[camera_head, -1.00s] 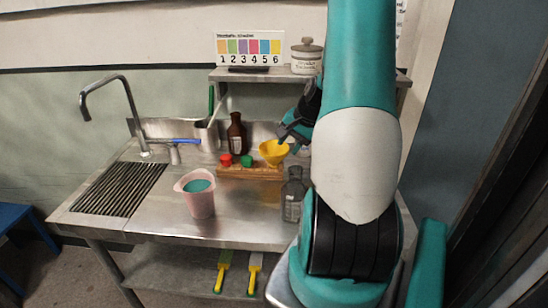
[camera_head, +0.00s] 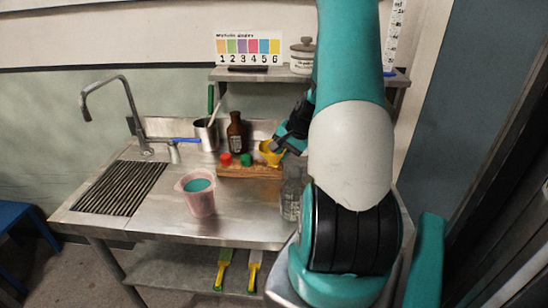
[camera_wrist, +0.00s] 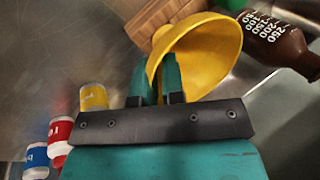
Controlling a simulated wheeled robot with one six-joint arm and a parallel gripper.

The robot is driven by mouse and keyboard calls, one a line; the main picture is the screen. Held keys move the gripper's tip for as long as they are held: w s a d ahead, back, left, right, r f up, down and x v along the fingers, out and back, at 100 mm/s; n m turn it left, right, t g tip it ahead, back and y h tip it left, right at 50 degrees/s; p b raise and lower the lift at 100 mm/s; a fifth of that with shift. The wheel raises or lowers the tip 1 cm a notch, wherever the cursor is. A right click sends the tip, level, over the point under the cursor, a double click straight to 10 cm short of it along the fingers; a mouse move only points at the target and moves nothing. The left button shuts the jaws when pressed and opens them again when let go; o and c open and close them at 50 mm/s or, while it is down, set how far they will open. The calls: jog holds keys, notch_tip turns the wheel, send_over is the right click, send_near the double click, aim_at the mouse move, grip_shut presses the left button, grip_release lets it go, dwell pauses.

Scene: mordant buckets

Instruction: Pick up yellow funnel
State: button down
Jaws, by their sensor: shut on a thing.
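The yellow funnel (camera_head: 268,153) is above the right part of the wooden rack on the steel worktop. In the wrist view the funnel (camera_wrist: 205,55) fills the upper middle, its wide mouth tilted toward the camera. My gripper (camera_head: 282,146) is at the funnel's right side in the head view. In the wrist view my gripper's teal fingers (camera_wrist: 157,82) are closed on the funnel's near rim. I cannot tell whether the funnel still touches the rack.
The wooden rack (camera_head: 240,171) holds a red-capped (camera_head: 226,159) and a green-capped item (camera_head: 246,159). A brown bottle (camera_head: 236,134) stands behind it. A clear bottle (camera_head: 290,198) stands to the right, near my arm. A pink bucket (camera_head: 200,203) stands in front. A shelf (camera_head: 250,75) hangs above.

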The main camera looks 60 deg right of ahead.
jog(key=shift+r, duration=0.1)
notch_tip(320, 180, up, 10)
jog(key=b, duration=0.1)
dwell(0.3)
jog(key=shift+r+p, duration=2.2)
jog(key=shift+r, duration=0.2)
